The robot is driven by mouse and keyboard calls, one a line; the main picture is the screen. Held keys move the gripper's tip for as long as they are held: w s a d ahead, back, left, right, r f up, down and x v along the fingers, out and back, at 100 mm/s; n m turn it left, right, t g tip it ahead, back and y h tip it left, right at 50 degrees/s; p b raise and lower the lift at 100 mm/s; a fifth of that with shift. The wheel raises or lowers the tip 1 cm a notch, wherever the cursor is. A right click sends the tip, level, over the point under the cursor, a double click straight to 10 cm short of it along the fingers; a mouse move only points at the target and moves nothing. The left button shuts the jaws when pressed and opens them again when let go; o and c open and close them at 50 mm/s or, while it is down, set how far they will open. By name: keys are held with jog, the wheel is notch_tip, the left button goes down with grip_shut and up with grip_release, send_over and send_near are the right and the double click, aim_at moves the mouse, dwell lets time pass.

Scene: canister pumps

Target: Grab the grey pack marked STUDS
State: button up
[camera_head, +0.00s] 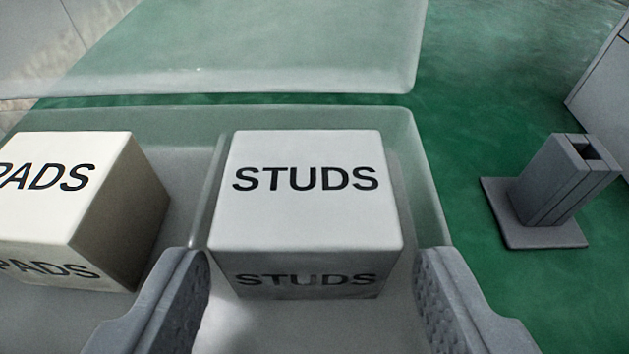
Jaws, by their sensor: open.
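The grey pack marked STUDS (308,215) sits in a compartment of a translucent tray in the middle of the view. Its label shows on the top and on the near face. My gripper (312,295) is open, with one finger at the lower left and the other at the lower right of the pack. The fingers appear in front of the pack's near face, with a gap on each side. Whether the fingertips reach down beside the pack, I cannot tell.
A cream pack marked PADS (85,205) stands left of the STUDS pack, behind a thin divider. The clear tray (428,180) has a raised right wall. A translucent panel (240,45) lies beyond. A grey post on a plate (555,190) stands on the green floor at right.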

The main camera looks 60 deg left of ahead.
jog(key=x, duration=0.2)
jog(key=shift+w+a+f, duration=0.1)
jog(key=shift+a+f, duration=0.1)
jog(key=shift+a, duration=0.15)
jog(key=shift+f, duration=0.15)
jog(key=c, duration=0.6)
jog(key=shift+c, duration=0.2)
